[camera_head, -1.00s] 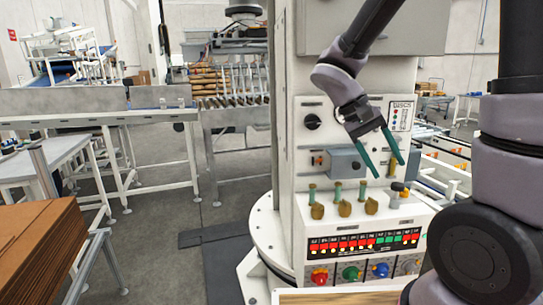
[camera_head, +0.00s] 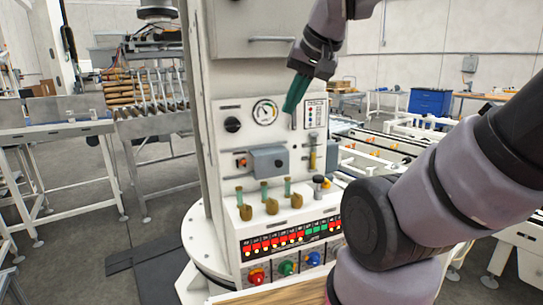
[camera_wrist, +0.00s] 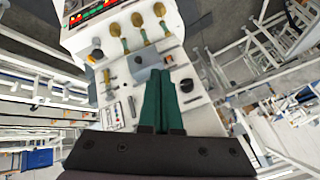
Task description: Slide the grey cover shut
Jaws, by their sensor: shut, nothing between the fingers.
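The grey cover (camera_head: 269,160) is a small blue-grey box on the front panel of the white machine column. A small orange-and-dark fitting (camera_head: 242,163) shows just left of it. In the wrist view the cover (camera_wrist: 146,73) is partly hidden behind my fingers. My gripper (camera_head: 289,108) has two teal fingers pressed together with nothing between them. In the head view it hangs above and slightly right of the cover, pointing down, and appears apart from it. The fingers (camera_wrist: 160,74) also show together in the wrist view.
A gauge (camera_head: 265,112) and black knob (camera_head: 232,125) sit above the cover; a yellow-and-black fitting (camera_head: 312,157) is to its right. Below are several brass-and-green handles (camera_head: 271,205), a lamp strip (camera_head: 290,238) and coloured buttons (camera_head: 257,276). Conveyors stand on both sides.

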